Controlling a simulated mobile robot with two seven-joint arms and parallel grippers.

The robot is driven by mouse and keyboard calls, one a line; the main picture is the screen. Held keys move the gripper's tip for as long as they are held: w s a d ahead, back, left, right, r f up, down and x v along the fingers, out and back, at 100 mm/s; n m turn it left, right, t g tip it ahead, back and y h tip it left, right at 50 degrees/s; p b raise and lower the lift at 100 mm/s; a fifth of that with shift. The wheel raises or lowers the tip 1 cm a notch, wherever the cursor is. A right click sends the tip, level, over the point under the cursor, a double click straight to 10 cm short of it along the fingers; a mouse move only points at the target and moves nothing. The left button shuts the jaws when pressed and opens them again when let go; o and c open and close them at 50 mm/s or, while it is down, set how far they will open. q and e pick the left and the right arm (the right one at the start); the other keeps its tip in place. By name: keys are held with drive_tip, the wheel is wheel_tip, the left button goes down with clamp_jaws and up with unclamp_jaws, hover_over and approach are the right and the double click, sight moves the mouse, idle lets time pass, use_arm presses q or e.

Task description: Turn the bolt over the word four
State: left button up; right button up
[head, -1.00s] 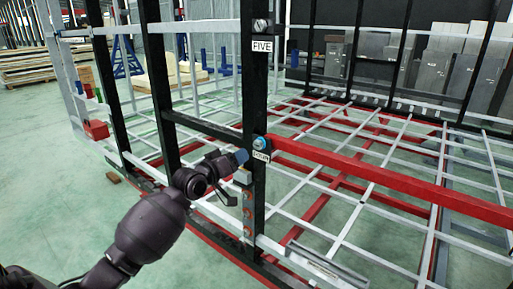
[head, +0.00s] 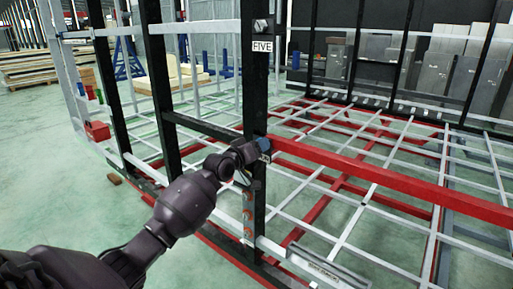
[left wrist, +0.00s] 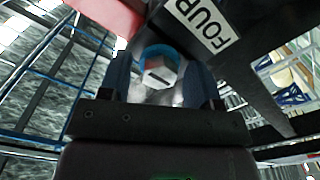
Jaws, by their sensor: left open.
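The bolt (left wrist: 160,72) by the FOUR label shows in the left wrist view as a pale hex head with a blue ring behind it. The white FOUR label (left wrist: 207,22) is on the black post beside it; in the head view a sliver of the label (head: 265,158) shows under my gripper. My left gripper (head: 263,145) is open at the bolt, which is hidden behind it in the head view. In the left wrist view its fingers (left wrist: 160,85) stand on either side of the bolt head; I cannot tell whether they touch it. My right gripper is not in view.
The black post (head: 255,95) carries another bolt (head: 260,26) above the FIVE label (head: 262,46). A red rail (head: 390,180) runs right from the post. Several orange-tipped fasteners (head: 247,215) line the post below. Open floor (head: 60,190) lies to the left.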

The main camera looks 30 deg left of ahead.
use_arm(q)
drive_tip(key=c, duration=0.9)
drive_tip(key=shift+m, duration=0.3)
